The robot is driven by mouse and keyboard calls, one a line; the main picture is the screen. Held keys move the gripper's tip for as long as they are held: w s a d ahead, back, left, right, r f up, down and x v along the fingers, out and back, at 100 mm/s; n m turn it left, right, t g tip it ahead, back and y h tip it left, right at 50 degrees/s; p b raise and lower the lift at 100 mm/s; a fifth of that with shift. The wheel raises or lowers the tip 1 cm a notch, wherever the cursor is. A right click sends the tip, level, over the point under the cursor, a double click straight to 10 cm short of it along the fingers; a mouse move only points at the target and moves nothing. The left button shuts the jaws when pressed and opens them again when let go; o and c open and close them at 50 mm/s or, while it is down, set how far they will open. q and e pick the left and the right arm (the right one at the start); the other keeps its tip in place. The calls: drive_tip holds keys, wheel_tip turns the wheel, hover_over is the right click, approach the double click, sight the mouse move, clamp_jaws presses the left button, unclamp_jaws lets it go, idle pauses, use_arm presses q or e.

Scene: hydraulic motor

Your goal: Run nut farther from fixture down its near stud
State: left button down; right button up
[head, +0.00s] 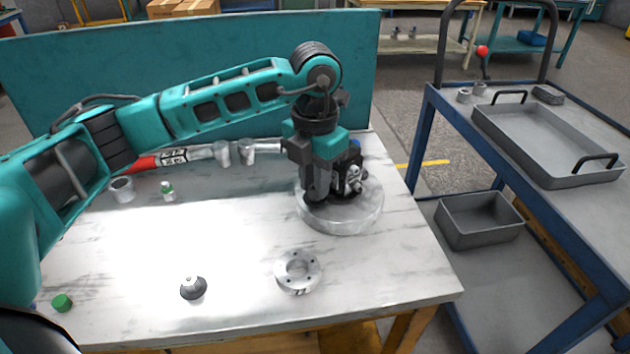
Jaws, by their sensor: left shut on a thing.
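My left gripper (318,186) points straight down over the round grey fixture (345,218) near the table's right back. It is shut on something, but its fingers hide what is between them. A dark motor body with silvery fittings (352,178) stands on the fixture, just right of the gripper. The studs and nuts cannot be made out; the gripper and motor cover that area. My right gripper is not in the view.
On the white table (130,250) lie a flanged ring (298,271), a dark cone-shaped part (193,287), a green cap (62,302), a small green-topped bottle (167,190) and a grey ring (122,189). A blue cart with a grey tray (545,150) stands right. A teal panel (200,90) closes the back.

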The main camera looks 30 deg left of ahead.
use_arm(q)
drive_tip(key=m, duration=0.2)
drive_tip(key=shift+m, duration=0.3)
drive_tip(key=shift+f+b, duration=0.1)
drive_tip(key=shift+b, duration=0.2)
drive_tip(key=m, duration=0.2)
drive_tip(key=shift+m+b, duration=0.3)
drive_tip(key=shift+b, duration=0.1)
drive_tip(key=shift+m, duration=1)
drive_tip(key=c, duration=1.2)
unclamp_jaws()
